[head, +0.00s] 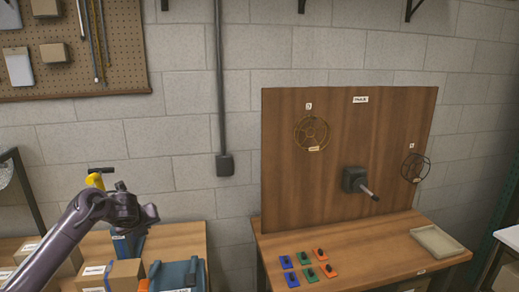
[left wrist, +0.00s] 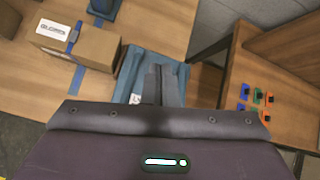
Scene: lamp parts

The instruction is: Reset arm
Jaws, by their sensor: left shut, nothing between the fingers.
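My left arm comes in from the left in the head view, and its wrist (head: 125,208) is raised in front of the left workbench. In the left wrist view my left gripper (left wrist: 161,84) is shut and empty, its two fingers together. Below it in that view is a blue item (left wrist: 128,82) on the bench; I cannot tell if they are apart or touching. My right arm and gripper are not in view.
A cardboard box (head: 126,274) and a blue case (head: 172,274) sit on the left bench. A wooden board (head: 280,190) with wire cages stands on the right bench, with coloured pieces (head: 292,279) and a tray (head: 437,241). A gap separates the benches.

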